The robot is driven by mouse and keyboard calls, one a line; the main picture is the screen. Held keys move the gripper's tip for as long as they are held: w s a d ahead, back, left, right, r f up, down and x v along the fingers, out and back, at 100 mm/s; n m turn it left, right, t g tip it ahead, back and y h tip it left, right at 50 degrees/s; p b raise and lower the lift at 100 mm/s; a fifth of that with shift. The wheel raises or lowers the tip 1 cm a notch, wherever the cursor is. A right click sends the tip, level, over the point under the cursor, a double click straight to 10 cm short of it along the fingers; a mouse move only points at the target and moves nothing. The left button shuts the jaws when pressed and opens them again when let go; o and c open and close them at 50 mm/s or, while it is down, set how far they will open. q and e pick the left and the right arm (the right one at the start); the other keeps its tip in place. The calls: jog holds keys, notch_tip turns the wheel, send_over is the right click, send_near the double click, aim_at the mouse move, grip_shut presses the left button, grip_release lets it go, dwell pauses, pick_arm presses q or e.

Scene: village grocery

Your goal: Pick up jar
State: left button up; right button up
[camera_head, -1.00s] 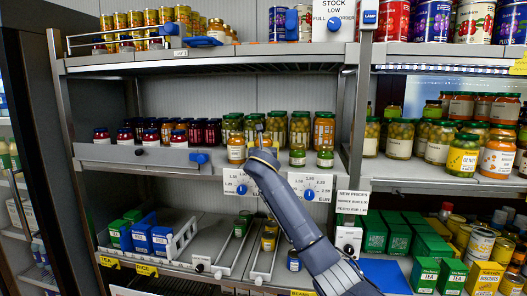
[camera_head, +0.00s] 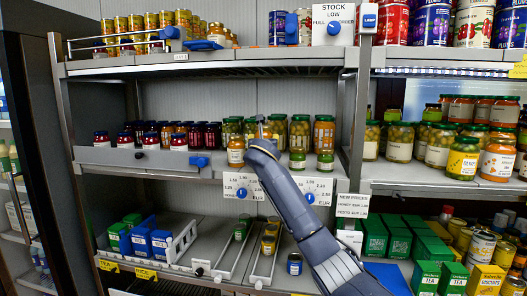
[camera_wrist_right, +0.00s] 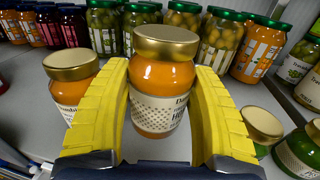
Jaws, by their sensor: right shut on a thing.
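An orange jar (camera_wrist_right: 163,80) with a gold lid and a pale dotted label stands upright between the yellow fingers of my right gripper (camera_wrist_right: 166,120) in the right wrist view. The gripper is shut on it from both sides. In the head view my right gripper (camera_head: 262,128) is at the middle shelf, and the held jar is mostly hidden behind my wrist. A similar orange jar (camera_head: 236,152) stands just left of it; it also shows in the right wrist view (camera_wrist_right: 70,80). My left gripper is in neither view.
Green-lidded jars (camera_head: 298,135) stand close behind. Short jars with gold and green lids (camera_head: 297,158) stand close to the right. Red and dark jars (camera_head: 195,135) line the shelf at left. The upper shelf (camera_head: 200,65) is overhead, with open room between.

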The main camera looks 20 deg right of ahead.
notch_tip(320, 180, up, 15)
jog(key=shift+r, duration=0.1)
notch_tip(320, 180, down, 18)
jog(key=shift+f, duration=0.1)
jog(key=shift+a+f+m+g+h, duration=0.15)
jog(key=shift+m+g+h, duration=0.15)
jog(key=shift+m+h, duration=0.35)
jog(key=m+g+h, duration=0.1)
jog(key=m+h, duration=0.1)
jog(key=h, duration=0.2)
jog(key=shift+g, duration=0.4)
jog(key=shift+m, duration=0.25)
jog(key=shift+f, duration=0.1)
